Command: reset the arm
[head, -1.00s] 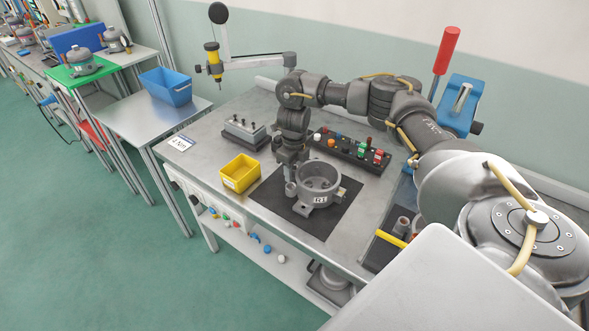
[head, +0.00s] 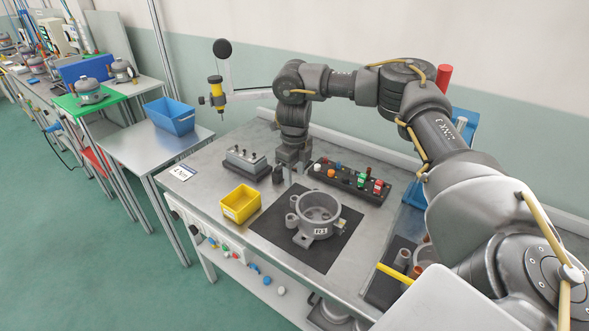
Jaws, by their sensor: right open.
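My right arm comes in from the right and reaches over the workbench (head: 200,192). Its gripper (head: 291,178) points down and is open, behind and a little left of the round grey compressor housing (head: 319,213). The gripper is apart from the housing and looks empty, though its fingers are small in the picture. The housing stands upright on a dark mat (head: 271,232) and bears a label. My left gripper is not in view.
A yellow bin (head: 241,204), a grey block with pins (head: 246,161) and a strip of coloured buttons (head: 350,180) lie around the mat. A blue bin (head: 170,116) sits on a side table.

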